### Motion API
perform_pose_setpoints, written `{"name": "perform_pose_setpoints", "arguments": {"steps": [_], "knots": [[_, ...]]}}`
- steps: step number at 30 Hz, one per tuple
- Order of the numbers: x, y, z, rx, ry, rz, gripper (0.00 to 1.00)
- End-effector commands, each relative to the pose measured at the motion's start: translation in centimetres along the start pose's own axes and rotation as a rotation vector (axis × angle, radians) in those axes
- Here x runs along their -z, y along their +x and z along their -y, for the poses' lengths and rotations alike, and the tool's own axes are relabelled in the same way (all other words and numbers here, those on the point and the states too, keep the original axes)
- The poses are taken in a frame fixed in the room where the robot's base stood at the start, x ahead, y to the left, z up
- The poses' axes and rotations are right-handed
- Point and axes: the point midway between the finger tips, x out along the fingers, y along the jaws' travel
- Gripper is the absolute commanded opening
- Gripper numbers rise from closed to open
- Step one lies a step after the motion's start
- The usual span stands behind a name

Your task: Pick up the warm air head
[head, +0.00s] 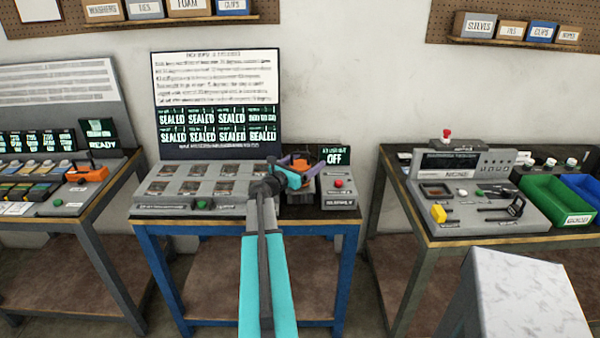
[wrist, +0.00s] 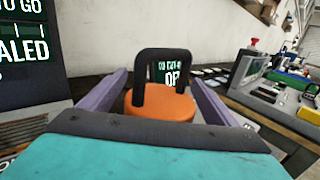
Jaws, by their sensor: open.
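The warm air head appears to be the orange round body with a black arched handle (wrist: 162,101). It stands on the blue-framed middle bench, and in the head view its orange part (head: 301,163) shows just beyond my gripper. My gripper (wrist: 159,77) is open, with its purple fingers on either side of the handle in the wrist view. I cannot tell whether the handle is between the fingertips or a little beyond them. The gripper also shows in the head view (head: 294,165). The lower part of the orange body is hidden behind the gripper's palm.
A small screen reading OFF (head: 336,156) stands behind the head, and a grey box with a red button (head: 338,184) is at its right. A grey panel with several windows (head: 190,190) is at left, under a large board with SEALED labels (head: 216,100). Another bench (head: 450,242) stands right.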

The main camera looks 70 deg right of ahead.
Motion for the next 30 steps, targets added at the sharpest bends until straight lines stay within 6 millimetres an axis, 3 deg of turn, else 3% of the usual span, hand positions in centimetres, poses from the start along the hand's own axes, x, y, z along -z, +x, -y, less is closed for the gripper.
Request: {"name": "perform_pose_setpoints", "arguments": {"steps": [14,25,30], "knots": [[0.00,-0.09,-0.07,-0.001,0.000,0.000,0.83],[-0.01,-0.12,-0.12,-0.002,0.000,0.000,0.22],[-0.11,-0.14,-0.14,-0.002,-0.001,0.002,0.22]]}}
